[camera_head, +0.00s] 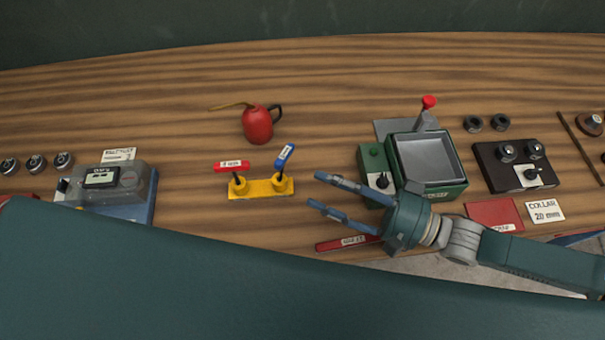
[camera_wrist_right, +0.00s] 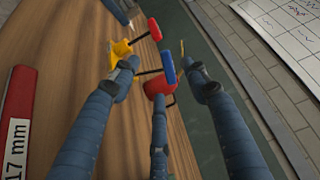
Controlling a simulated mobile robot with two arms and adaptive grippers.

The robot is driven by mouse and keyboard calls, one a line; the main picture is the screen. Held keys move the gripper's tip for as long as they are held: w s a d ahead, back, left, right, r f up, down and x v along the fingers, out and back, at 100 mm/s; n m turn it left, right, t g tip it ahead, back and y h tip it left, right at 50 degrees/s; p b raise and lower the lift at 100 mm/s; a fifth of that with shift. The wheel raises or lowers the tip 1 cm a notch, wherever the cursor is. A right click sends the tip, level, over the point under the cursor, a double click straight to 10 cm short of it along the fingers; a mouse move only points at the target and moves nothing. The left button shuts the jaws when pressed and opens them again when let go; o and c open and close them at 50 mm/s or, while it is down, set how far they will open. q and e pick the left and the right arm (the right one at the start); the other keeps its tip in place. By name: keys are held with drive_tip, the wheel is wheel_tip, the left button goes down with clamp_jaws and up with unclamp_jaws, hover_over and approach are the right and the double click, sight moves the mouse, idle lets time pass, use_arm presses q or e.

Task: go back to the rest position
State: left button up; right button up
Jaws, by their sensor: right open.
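My right gripper (camera_head: 315,189) is open and empty in the head view. My left gripper is not in view.
The red oil can (camera_head: 258,125) stands behind the levers. A black box with knobs (camera_head: 515,166) and a collar card (camera_head: 544,212) are at right. A clear-topped meter (camera_head: 112,184) sits at left. A red label strip (camera_head: 348,243) lies below my right fingers. The back of the bench is clear.

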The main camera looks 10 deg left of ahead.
drive_tip(key=shift+v, duration=1.6)
